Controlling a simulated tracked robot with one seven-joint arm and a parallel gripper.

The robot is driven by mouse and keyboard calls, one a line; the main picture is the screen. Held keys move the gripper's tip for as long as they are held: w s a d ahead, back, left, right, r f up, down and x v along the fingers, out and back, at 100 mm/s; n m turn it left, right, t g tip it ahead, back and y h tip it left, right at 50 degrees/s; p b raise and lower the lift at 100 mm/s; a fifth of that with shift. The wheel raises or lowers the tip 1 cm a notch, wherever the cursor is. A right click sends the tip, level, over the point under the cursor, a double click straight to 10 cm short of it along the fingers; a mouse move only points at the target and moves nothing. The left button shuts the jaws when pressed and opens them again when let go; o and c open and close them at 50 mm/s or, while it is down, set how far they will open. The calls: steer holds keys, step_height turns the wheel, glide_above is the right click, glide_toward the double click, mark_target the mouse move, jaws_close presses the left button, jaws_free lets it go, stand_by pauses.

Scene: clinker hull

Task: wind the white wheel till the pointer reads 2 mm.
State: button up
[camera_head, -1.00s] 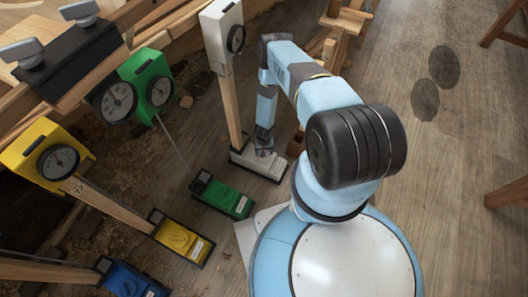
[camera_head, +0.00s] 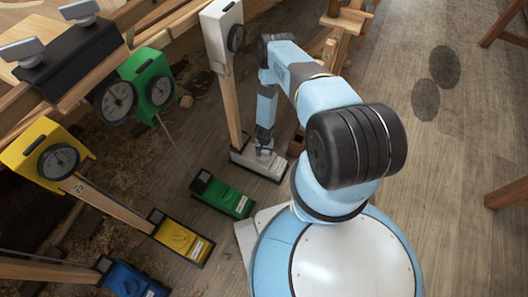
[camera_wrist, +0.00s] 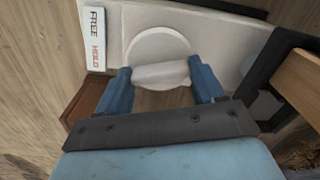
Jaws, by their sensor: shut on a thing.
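The white wheel (camera_wrist: 158,48) is a round white disc with a raised bar across it, set in a white base. My gripper (camera_wrist: 163,75) has its blue fingers at the two ends of this bar and is shut on it. In the head view the white base (camera_head: 270,166) stands on the floor with my gripper (camera_head: 264,150) over it, hiding the wheel. A post rises from the base to a white box (camera_head: 220,30) with a black dial (camera_head: 236,38). The dial is seen nearly edge-on, so I cannot read its pointer.
A label (camera_wrist: 96,40) reading FREE and HOLD lies beside the wheel. To the left are green (camera_head: 228,198), yellow (camera_head: 180,240) and blue (camera_head: 130,280) bases. Green (camera_head: 148,72) and yellow (camera_head: 32,150) dial boxes stand above. Open floor (camera_head: 440,190) lies to the right.

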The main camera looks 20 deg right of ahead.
mark_target(264, 152)
steer(key=shift+m, duration=2.2)
steer(key=o, duration=1)
steer(key=shift+o, duration=0.2)
steer(key=shift+r, duration=0.15)
step_height(264, 152, up, 14)
steer(key=shift+f, duration=0.25)
steer(key=shift+f, duration=0.1)
